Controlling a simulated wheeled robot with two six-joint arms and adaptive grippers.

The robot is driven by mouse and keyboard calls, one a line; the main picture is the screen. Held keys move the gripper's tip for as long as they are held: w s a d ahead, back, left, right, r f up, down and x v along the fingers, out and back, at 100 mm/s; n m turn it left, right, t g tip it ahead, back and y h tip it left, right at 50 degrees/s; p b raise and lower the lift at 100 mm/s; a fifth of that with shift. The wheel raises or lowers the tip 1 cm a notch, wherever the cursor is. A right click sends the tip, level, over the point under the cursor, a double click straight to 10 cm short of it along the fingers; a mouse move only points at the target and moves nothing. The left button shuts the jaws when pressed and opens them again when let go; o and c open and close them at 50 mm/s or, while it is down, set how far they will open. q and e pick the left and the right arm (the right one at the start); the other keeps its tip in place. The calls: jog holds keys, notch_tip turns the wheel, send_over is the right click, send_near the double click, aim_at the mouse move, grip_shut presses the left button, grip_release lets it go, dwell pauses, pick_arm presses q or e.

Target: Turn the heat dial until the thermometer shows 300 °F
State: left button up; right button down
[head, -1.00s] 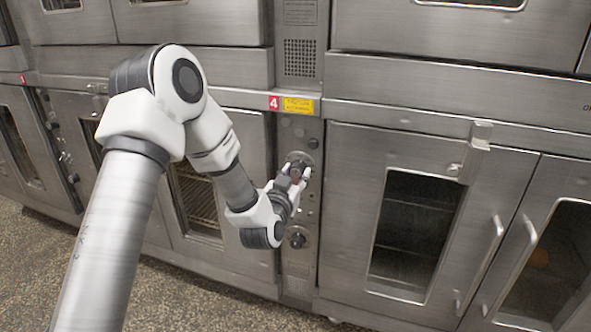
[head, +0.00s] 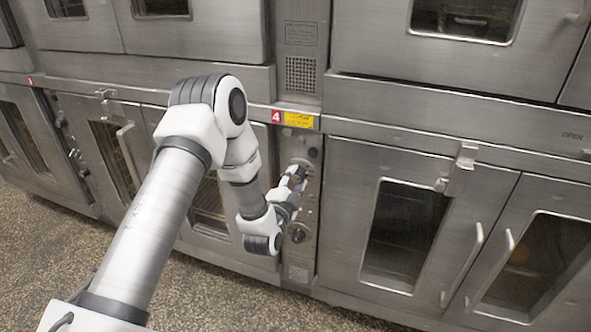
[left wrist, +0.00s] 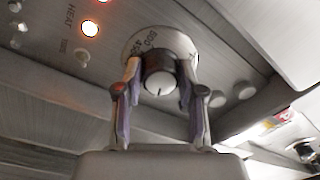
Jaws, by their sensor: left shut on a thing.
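The heat dial (left wrist: 160,82) is a round dark knob with a pale face and a dark pointer mark, set in a numbered metal plate (left wrist: 184,43) in the left wrist view. My left gripper (left wrist: 159,84) has its two fingers on either side of the knob and is shut on it. In the head view, my left gripper (head: 292,186) is at the upper knob of the oven's control panel and mostly covers it. The word HEAT and a lit orange lamp (left wrist: 90,28) show beside the dial. I cannot make out a thermometer reading. My right gripper is not in view.
A second dark knob (head: 298,232) sits lower on the same control panel. A red label with a 4 and a yellow label (head: 299,120) are above. Oven doors with protruding handles (head: 476,248) stand to the right. The speckled floor (head: 225,300) in front is clear.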

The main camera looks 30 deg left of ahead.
pick_arm(q)
jog(key=m+p, duration=0.5)
jog(key=shift+r, duration=0.3)
jog(key=shift+f+m+p, duration=0.15)
jog(key=shift+m+p, duration=0.55)
jog(key=shift+m, duration=0.2)
jog(key=o, duration=1.1)
jog(key=shift+o, duration=0.2)
jog(key=shift+f, duration=0.1)
jog(key=v, duration=0.7)
jog(key=shift+s, duration=0.2)
